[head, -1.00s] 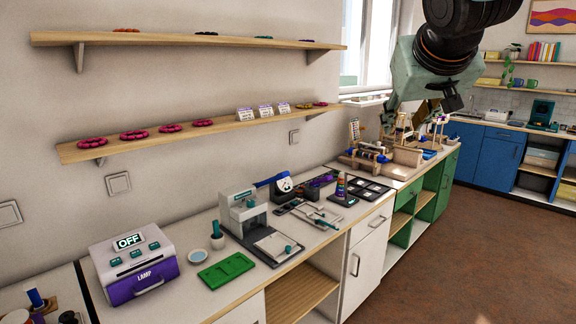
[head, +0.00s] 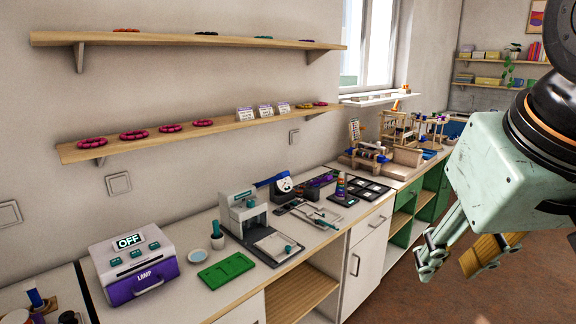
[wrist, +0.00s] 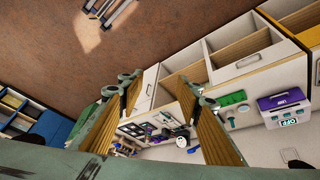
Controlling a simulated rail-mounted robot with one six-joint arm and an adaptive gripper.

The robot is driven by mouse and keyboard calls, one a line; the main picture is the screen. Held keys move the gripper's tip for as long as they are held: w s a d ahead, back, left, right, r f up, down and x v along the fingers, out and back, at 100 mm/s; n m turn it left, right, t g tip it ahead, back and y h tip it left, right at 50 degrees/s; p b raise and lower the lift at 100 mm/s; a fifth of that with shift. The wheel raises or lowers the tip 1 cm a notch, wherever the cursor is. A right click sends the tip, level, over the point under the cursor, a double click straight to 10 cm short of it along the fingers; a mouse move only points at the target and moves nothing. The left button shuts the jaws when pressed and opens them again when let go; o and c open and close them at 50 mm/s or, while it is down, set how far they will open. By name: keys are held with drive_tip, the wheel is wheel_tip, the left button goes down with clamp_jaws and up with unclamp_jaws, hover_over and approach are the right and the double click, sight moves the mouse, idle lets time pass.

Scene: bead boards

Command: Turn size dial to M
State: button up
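A round white face (head: 284,184) with dark marks sits on a blue device at the middle of the counter. It looks like a dial, but its lettering is too small to read, so I cannot tell its setting. It also shows in the wrist view as a white disc (wrist: 181,143) between my fingers, far beyond them. My gripper (head: 448,268) is at the right of the head view, in front of the counter and well apart from the device. In the wrist view my gripper (wrist: 158,88) has its two wooden-looking fingers spread, with nothing between them.
A purple and white lamp box (head: 143,284) reading OFF stands at the counter's left. A press-like machine (head: 243,212), a green tray (head: 226,270) and a ring stack (head: 341,187) stand near the device. Shelves hang above. The floor (head: 425,305) is clear.

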drive_tip(key=s+a+f+g, duration=0.1)
drive_tip(key=s+f, duration=0.3)
drive_tip(key=s, duration=0.5)
drive_tip(key=shift+s+a+f+y, duration=0.25)
drive_tip(key=shift+s+a+y, duration=0.15)
drive_tip(key=shift+a, duration=0.15)
drive_tip(key=shift+w, duration=0.1)
idle(0.4)
